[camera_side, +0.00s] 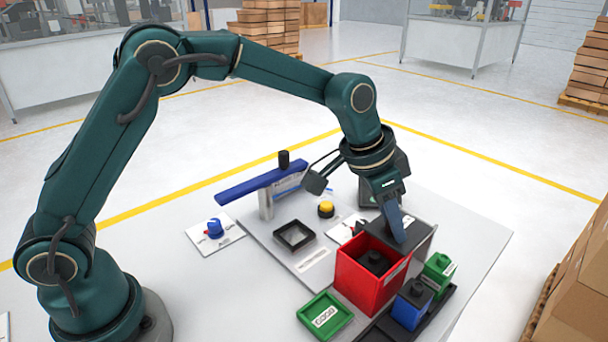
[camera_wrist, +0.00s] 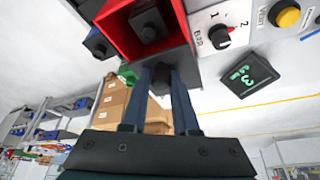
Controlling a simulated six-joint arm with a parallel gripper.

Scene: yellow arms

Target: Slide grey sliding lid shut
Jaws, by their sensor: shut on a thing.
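The grey sliding lid (camera_side: 424,232) sits at the far right side of the open red box (camera_side: 362,287), leaving most of the box's top uncovered. In the wrist view the lid (camera_wrist: 188,58) shows at the edge of the red box (camera_wrist: 181,17). A dark block (camera_side: 375,262) with a knob stands inside the box. My gripper (camera_side: 402,238) reaches down to the lid. In the wrist view its fingers (camera_wrist: 164,72) are shut on the lid's dark knob, which is partly hidden between them.
A black square tray (camera_side: 294,236), yellow button (camera_side: 326,209), blue lever (camera_side: 262,180) and blue dial (camera_side: 214,228) lie farther left.

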